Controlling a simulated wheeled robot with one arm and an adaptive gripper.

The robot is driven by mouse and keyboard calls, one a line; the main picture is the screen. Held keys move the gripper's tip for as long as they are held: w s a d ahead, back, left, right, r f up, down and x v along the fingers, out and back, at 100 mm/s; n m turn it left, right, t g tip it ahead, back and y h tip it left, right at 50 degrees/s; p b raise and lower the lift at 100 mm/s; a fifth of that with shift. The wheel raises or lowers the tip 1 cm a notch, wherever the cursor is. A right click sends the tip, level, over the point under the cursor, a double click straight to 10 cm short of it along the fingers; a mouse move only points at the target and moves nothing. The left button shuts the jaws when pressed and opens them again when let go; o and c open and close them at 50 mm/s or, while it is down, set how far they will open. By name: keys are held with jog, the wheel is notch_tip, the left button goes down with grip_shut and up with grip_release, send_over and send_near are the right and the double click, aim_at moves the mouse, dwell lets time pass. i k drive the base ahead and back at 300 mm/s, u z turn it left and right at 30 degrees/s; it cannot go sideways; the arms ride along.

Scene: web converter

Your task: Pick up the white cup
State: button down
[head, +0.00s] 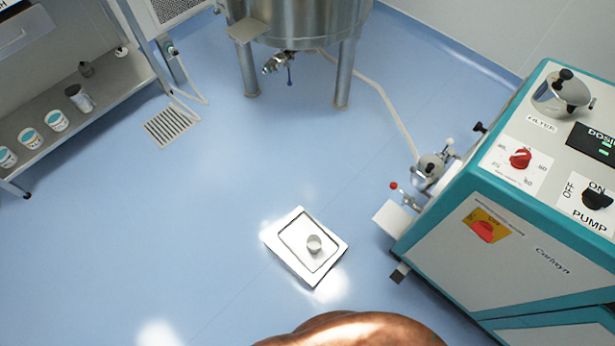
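A small, pale, round cup (314,243) stands on a white square plate or low stand (284,236) with a dark inner outline. It is right of the plate's middle, in the lower middle of the head view. The cup looks white to light grey, and nothing touches it from above. Several white tubs with teal markings, one of them a tub (56,121), stand on a shelf at the left. My gripper is not in view.
A teal and white pump machine (490,240) stands at the right. A steel tank on legs (300,22) is at the top, its hose running to the machine. A grey shelf (85,122) is at the left. Blue floor around the plate is mostly clear.

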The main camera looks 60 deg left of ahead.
aim_at(313, 241)
jog(key=u, duration=2.1)
jog(key=k, duration=0.2)
jog(key=u, duration=1)
